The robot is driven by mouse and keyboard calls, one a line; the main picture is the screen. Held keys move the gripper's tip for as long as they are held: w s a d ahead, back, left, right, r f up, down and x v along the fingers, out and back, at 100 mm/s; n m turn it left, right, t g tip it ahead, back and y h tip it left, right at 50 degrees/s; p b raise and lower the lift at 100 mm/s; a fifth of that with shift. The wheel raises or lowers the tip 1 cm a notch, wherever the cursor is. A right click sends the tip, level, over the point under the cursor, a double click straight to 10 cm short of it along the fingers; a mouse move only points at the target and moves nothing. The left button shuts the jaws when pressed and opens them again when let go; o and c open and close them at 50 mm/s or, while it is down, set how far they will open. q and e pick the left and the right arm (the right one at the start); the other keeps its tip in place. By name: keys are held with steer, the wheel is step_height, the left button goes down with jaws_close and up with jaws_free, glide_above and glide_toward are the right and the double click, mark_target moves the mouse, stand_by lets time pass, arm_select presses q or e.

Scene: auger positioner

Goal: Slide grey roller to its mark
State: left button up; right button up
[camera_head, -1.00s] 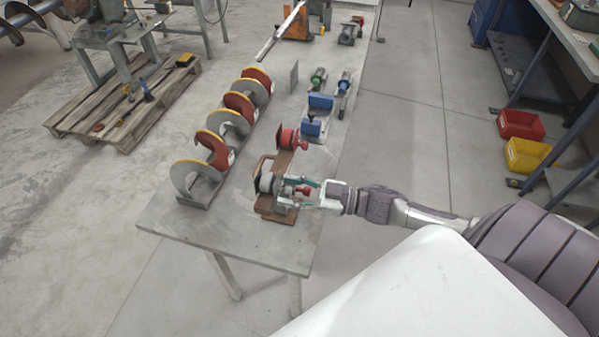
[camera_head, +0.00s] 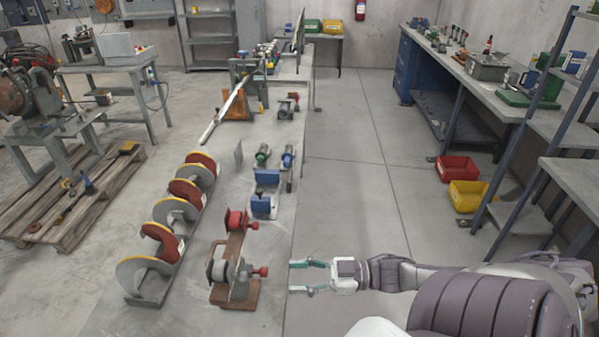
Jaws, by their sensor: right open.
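The grey roller (camera_head: 218,270) sits on a rust-brown positioner base (camera_head: 238,292) near the front right edge of the grey table (camera_head: 150,318). A red roller (camera_head: 237,220) stands farther back on the same base. Red knobs (camera_head: 261,271) stick out on the base's right side. My right gripper (camera_head: 291,277) is open and empty, to the right of the base and apart from it, with its teal fingers pointing left. The mark cannot be made out. My left gripper is out of view.
Auger sections with red and grey flights (camera_head: 170,225) stand in a row along the table's left. A blue vise-like fixture (camera_head: 263,205) and green and blue tools (camera_head: 288,158) lie behind the positioner. Red (camera_head: 457,168) and yellow (camera_head: 468,195) bins sit by the right bench. The floor between is clear.

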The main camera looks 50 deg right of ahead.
mark_target(246, 276)
steer(key=w+a+m+b, duration=0.1)
steer(key=w+a, duration=0.3)
steer(key=w+a+m+t+h+b, duration=0.1)
steer(key=w+a+b, duration=0.1)
steer(key=w+a, duration=0.1)
steer(key=shift+w+a+r+m, duration=0.2)
steer(key=shift+w+a+m, duration=0.15)
steer(key=shift+a, duration=0.1)
steer(key=shift+w+a+f, duration=0.1)
steer(key=shift+w+a, duration=0.4)
steer(key=shift+w, duration=0.05)
jaws_close()
stand_by(0.3)
